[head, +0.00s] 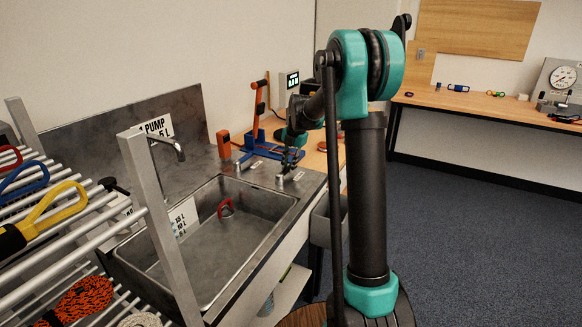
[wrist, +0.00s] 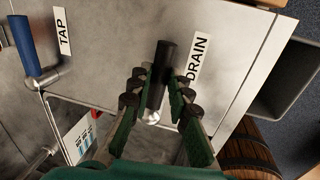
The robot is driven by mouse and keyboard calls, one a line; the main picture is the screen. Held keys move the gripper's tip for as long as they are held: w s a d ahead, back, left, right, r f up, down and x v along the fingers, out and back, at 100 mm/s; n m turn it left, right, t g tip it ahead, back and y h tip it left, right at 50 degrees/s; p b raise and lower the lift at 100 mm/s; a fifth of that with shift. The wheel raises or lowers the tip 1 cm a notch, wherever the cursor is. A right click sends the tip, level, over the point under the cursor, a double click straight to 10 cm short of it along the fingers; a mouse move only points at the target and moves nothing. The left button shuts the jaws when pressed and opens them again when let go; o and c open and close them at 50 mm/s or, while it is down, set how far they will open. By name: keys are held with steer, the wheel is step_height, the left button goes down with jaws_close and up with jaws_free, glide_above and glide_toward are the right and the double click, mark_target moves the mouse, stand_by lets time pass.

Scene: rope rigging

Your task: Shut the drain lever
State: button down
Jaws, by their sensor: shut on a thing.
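The drain lever (wrist: 164,62) has a black handle and stands beside the white DRAIN label (wrist: 195,72) on the steel counter in the wrist view. A round metal pivot (wrist: 152,117) shows at its lower end. My gripper (wrist: 160,82) is shut on the handle, with green and dark fingers on both sides of it. In the head view my gripper (head: 290,163) is low over the right back corner of the sink counter, where the arm and fingers mostly hide the lever.
The blue tap lever (wrist: 26,50) is at left by the TAP label (wrist: 62,31). The sink basin (head: 255,212) holds a red ring-like item (head: 226,208). A blue and orange rig (head: 262,143) stands behind the gripper. A wooden barrel (wrist: 248,150) is at lower right.

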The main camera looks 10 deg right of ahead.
steer(key=shift+w+a+n, duration=0.15)
steer(key=shift+n, duration=0.25)
steer(key=c, duration=1.4)
jaws_free()
steer(key=r, duration=0.4)
steer(key=s+d+r, duration=0.1)
steer(key=r, duration=0.3)
steer(key=d+r, duration=0.1)
steer(key=r, duration=0.2)
steer(key=shift+s+r, duration=0.2)
steer(key=shift+r, duration=0.2)
